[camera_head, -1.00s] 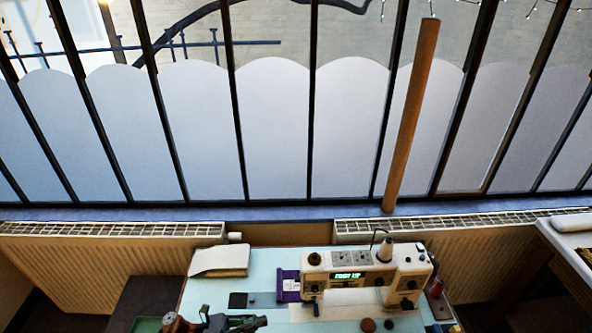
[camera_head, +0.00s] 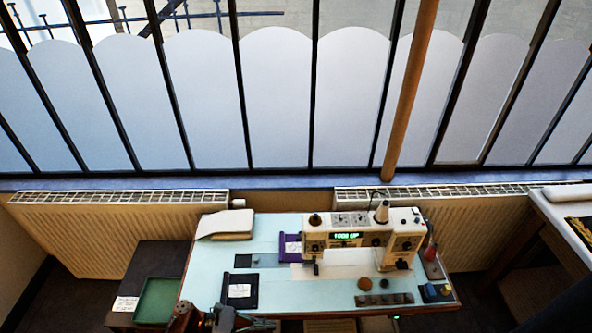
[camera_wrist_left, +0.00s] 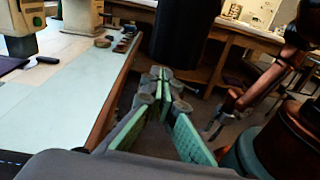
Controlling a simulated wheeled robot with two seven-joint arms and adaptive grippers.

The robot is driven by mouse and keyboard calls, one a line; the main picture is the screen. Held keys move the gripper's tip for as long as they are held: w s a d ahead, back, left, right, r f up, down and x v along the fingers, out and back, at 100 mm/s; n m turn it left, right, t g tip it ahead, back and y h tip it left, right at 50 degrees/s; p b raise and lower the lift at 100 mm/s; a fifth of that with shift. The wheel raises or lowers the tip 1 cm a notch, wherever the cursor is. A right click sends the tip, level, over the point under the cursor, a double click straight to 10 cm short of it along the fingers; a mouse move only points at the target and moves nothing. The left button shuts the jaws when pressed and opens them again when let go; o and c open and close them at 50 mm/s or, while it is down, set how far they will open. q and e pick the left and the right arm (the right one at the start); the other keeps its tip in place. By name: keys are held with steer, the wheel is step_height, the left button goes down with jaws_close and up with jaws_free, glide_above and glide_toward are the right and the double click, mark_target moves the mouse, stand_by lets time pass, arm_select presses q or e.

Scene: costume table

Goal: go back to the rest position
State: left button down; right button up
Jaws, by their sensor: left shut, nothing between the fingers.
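My left gripper (camera_head: 232,320) shows at the bottom edge of the head view, in front of the table's front edge and partly cut off. In the left wrist view its green-padded fingers (camera_wrist_left: 163,82) meet at the tips with nothing between them. It is beside the table edge, over the floor, and touches none of the table's objects. What looks like my right arm (camera_wrist_left: 238,98) shows at the right of the left wrist view, its end too small and dark to read. The right gripper does not show in the head view.
The pale blue table (camera_head: 205,277) holds a white sewing machine (camera_head: 345,243), a purple item (camera_head: 290,247), a black pouch (camera_head: 240,291) and small things at front right. A green tray (camera_head: 158,300) is on a dark stand at left. Radiators and a window stand behind.

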arm_select(q)
steer(key=s+a+f+m+y, duration=0.7)
steer(key=s+f+m+y, duration=0.2)
steer(key=s+f+m, duration=0.15)
steer(key=s+a+r+m+t+y, duration=0.2)
steer(key=s+a+r+m+y, duration=0.25)
steer(key=a, duration=0.55)
steer(key=s+a+r+m+t+y, duration=0.1)
steer(key=s+a+r+m+y, duration=0.3)
steer(key=a, duration=0.5)
step_height(320, 180, down, 28)
steer(key=d, duration=0.1)
steer(key=s+f+g, duration=0.2)
steer(key=s+f, duration=1.6)
steer(key=s, duration=0.2)
steer(key=shift+f+b, duration=0.3)
steer(key=shift+f, duration=0.05)
